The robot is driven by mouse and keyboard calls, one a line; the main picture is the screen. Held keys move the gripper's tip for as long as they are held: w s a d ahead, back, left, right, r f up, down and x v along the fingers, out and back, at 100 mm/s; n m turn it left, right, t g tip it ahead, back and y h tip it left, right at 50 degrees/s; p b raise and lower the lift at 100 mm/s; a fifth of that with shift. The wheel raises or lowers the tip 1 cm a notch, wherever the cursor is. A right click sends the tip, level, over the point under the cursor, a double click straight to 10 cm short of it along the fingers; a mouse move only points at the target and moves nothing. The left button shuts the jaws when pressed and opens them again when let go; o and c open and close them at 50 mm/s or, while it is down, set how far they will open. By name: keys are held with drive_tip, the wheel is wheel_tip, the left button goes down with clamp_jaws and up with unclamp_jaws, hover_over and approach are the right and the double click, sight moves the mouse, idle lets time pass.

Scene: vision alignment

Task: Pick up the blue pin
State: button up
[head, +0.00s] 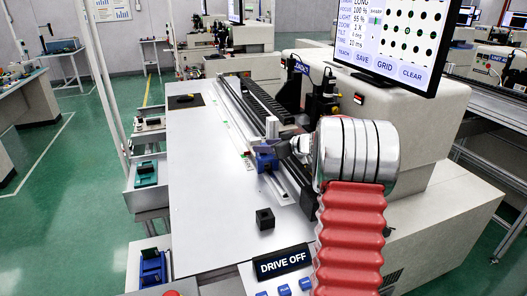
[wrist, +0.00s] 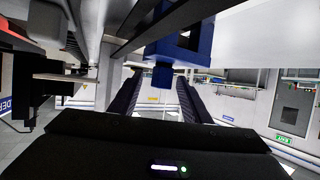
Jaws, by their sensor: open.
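A blue piece (head: 265,160) with a block-like body stands at the rail on the right side of the white table, next to my gripper (head: 284,146). In the wrist view a blue block (wrist: 186,50) hangs at the top centre, with a small dark blue stub (wrist: 162,77) on its end; this seems to be the pin. The stub shows near the tips of my two black fingers (wrist: 158,92), which are apart with a gap between them. I cannot tell whether they touch it. My gripper partly hides the blue piece's right side in the head view.
A black cube (head: 265,219) sits on the white table (head: 205,180), and a black pad (head: 186,101) lies at its far end. A long rail (head: 252,112) runs along the right. A monitor (head: 390,45) overhangs the machine. The table's left half is mostly clear.

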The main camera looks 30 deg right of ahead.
drive_tip(key=shift+x, duration=2.6)
drive_tip(key=shift+a, duration=0.1)
drive_tip(key=shift+c, duration=0.4)
clamp_jaws()
